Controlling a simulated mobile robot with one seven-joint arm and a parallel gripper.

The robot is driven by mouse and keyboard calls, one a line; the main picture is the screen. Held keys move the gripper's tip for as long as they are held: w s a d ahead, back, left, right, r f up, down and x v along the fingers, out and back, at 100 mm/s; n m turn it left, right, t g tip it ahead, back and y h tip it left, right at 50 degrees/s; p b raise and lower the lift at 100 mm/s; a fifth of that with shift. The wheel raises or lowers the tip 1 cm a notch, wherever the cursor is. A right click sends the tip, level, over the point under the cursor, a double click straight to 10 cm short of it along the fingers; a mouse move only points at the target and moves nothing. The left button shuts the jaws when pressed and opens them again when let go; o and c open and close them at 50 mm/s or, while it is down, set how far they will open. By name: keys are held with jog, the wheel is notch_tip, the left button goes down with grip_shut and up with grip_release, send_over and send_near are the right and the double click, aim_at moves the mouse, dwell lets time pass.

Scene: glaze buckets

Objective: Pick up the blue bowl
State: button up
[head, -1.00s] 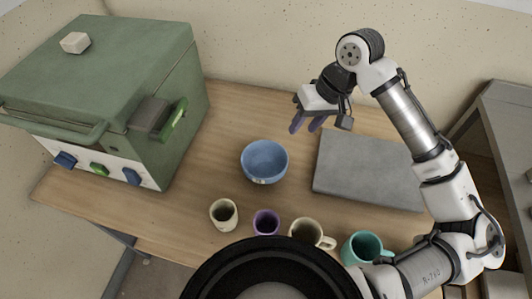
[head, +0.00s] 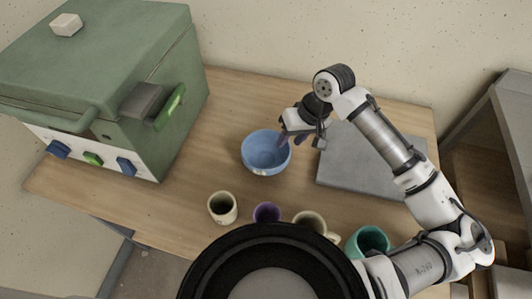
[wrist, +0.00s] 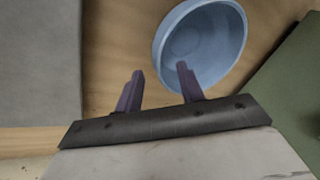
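The blue bowl (head: 266,153) stands upright and empty on the wooden table, between the green kiln-like box and the grey slab. It also shows in the wrist view (wrist: 203,43), upper middle. My gripper (head: 291,141) is at the bowl's right rim in the head view. In the wrist view my gripper (wrist: 158,82) has its two purple fingers apart with nothing held between them. One finger overlaps the bowl's near rim in that picture, and the other lies outside the bowl. I cannot tell whether a finger touches the rim.
A green box with a handle (head: 120,85) stands left of the bowl. A grey slab (head: 350,165) lies to its right. In front stand a cream cup (head: 222,208), a purple cup (head: 267,212), a beige mug (head: 312,222) and a teal mug (head: 369,241).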

aim_at(286, 147)
jog(key=x, duration=0.4)
jog(key=shift+f+p, duration=0.1)
jog(key=shift+p, duration=0.3)
jog(key=shift+c, duration=0.2)
grip_shut()
